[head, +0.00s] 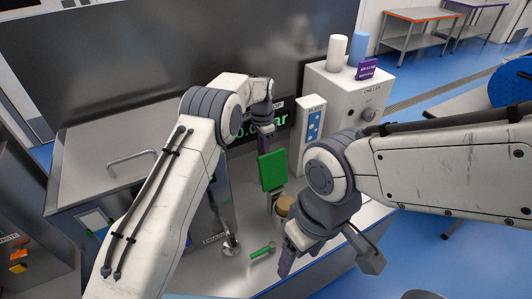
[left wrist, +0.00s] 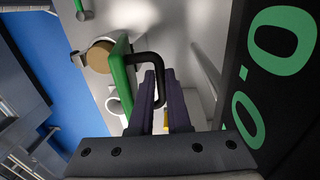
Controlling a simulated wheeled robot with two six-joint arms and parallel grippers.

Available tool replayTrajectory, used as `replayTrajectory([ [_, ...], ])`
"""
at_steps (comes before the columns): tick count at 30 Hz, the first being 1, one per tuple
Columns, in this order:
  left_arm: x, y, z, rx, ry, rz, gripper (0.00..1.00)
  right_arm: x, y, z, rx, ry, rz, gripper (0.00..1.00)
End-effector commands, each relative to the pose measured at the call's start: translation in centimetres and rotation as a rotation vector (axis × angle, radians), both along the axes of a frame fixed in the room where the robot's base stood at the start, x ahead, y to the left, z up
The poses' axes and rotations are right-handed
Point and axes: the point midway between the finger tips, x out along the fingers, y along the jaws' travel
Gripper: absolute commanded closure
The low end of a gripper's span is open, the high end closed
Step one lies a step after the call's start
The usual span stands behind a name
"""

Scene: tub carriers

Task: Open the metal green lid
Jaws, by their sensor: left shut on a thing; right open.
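The green lid (head: 272,171) stands steeply tilted near the middle of the counter in the head view. In the left wrist view the lid (left wrist: 122,75) is seen nearly edge-on, with a black handle (left wrist: 146,58) on its side. My left gripper (head: 264,143) is shut on that handle; its dark fingers (left wrist: 158,80) meet the handle in the left wrist view. What is beneath the lid is mostly hidden. My right gripper (head: 328,260) is open and empty, low over the front of the counter.
A white chiller (head: 345,105) stands behind right, and a steel cabinet with a handle (head: 95,150) at left.

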Motion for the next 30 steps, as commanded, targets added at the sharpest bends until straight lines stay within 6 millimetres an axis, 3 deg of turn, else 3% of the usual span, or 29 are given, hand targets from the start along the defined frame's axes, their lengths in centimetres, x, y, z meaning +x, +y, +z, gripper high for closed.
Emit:
replayTrajectory([
  [17, 0.53, 0.72, -0.27, 0.005, -0.008, 0.005, 1.0, 0.0, 0.01, -0.06, 0.0, 0.0, 0.0, 0.27],
  [18, 0.55, 0.73, -0.26, 0.004, -0.008, 0.005, 0.74, 0.0, 0.01, -0.06, 0.0, 0.0, 0.0, 0.27],
  [20, 0.51, 0.68, -0.25, 0.004, -0.007, 0.005, 0.55, 0.01, 0.0, -0.06, 0.0, 0.0, 0.0, 0.27],
  [30, 0.47, 0.35, 0.04, 0.001, -0.007, 0.001, 0.55, 0.0, 0.0, -0.16, 0.0, 0.0, 0.0, 0.27],
])
